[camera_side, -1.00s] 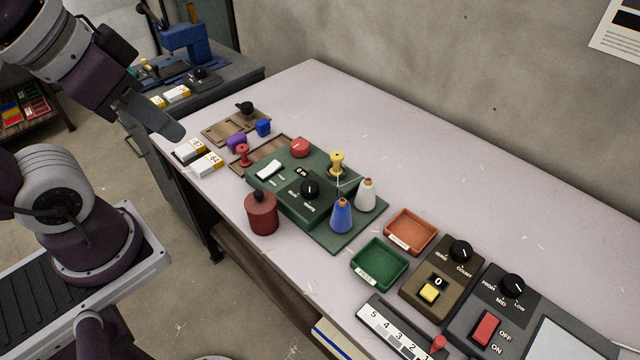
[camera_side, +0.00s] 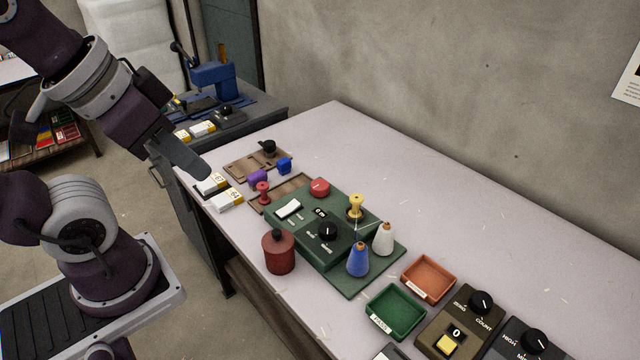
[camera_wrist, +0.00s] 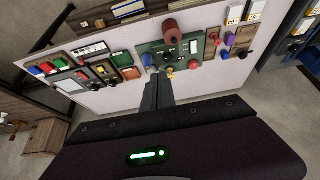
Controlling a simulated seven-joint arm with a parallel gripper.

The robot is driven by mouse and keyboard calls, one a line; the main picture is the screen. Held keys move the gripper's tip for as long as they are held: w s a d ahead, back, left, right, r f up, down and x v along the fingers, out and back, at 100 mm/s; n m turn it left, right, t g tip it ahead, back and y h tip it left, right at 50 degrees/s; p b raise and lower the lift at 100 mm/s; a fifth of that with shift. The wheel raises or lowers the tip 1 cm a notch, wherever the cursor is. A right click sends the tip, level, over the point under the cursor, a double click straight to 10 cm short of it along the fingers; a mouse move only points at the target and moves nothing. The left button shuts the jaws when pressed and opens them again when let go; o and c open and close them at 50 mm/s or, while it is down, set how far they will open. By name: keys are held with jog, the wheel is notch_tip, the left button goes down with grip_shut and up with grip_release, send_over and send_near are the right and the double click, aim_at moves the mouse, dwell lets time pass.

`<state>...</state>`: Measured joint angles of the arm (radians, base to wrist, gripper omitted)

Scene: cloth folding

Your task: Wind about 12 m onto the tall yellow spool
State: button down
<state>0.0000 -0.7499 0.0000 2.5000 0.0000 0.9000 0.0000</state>
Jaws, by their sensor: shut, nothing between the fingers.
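The yellow spool (camera_side: 356,206) stands upright at the back right of the green winding machine (camera_side: 345,280); it also shows in the wrist view (camera_wrist: 170,72). A thin pale thread runs near it, above the blue cone (camera_side: 358,260). A white cone (camera_side: 383,240) stands beside the blue one. The machine has a black knob (camera_side: 328,231), a white switch (camera_side: 288,209), a red button (camera_side: 319,187) and a small display (camera_side: 320,212), too small to read surely. My gripper (camera_side: 204,172) is shut and empty, above the bench's left end, away from the spool.
A red spool (camera_side: 263,192), a purple piece (camera_side: 257,178) and a blue piece (camera_side: 284,166) lie left of the machine. A dark red pot (camera_side: 279,253) stands in front. Orange (camera_side: 429,279) and green (camera_side: 395,311) trays lie to the right. The bench behind is clear.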

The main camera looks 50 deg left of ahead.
aim_at(321, 185)
dwell(0.3)
